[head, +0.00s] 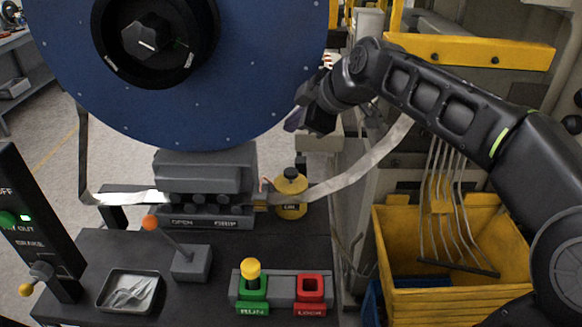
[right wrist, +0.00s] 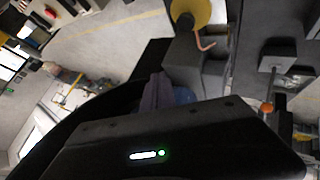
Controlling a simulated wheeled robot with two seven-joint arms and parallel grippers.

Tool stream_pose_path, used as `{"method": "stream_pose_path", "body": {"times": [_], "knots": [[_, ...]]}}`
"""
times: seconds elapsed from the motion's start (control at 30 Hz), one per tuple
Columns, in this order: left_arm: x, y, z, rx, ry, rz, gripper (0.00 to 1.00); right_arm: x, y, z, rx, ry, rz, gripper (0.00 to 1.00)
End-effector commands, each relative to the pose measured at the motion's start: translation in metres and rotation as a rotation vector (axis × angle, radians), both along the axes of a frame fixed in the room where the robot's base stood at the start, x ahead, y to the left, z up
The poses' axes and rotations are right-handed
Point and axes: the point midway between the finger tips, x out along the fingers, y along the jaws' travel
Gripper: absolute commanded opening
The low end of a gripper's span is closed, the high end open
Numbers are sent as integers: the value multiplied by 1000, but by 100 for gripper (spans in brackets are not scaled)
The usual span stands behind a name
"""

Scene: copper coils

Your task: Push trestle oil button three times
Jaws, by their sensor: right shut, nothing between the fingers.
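The trestle oiler is a small yellow pot (head: 291,205) with a dark label and a black button (head: 291,173) on top. It stands at the right end of the grey feed block, where the metal strip passes. In the right wrist view the yellow pot (right wrist: 190,12) shows at the top edge, with a thin copper spout (right wrist: 205,43) beside it. My right gripper (head: 300,119) is shut and empty, above the black button and apart from it in the head view. Its fingers (right wrist: 160,93) are partly hidden by the wrist housing in the wrist view. My left gripper is not in view.
A big blue reel (head: 230,70) hangs at the upper left. The bench (head: 120,250) holds an orange-knobbed lever (head: 190,262), a small tray (head: 108,300), and green (head: 252,294) and red (head: 310,291) sockets. A yellow bin (head: 455,295) stands at right.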

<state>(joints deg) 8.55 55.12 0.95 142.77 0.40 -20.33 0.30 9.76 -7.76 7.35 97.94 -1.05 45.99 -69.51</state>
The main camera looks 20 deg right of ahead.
Motion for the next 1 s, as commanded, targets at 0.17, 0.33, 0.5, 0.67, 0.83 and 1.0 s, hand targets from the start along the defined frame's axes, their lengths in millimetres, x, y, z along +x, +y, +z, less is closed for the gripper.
{"method": "stream_pose_path", "body": {"times": [0.17, 0.33, 0.5, 0.67, 0.83, 1.0], "knots": [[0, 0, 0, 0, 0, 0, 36, 0, 0, 0, -14, -3, 14, 0], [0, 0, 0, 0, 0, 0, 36, 0, 0, 0, -13, -4, 13, 0], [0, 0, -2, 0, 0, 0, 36, 0, 0, -3, -12, -4, 13, 0], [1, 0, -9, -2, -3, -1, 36, 0, 0, -14, -12, -3, 13, 0], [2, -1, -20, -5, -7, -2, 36, 0, -1, -34, -12, -3, 11, 0], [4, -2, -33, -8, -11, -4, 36, 0, -1, -57, -12, -3, 11, 0]]}}
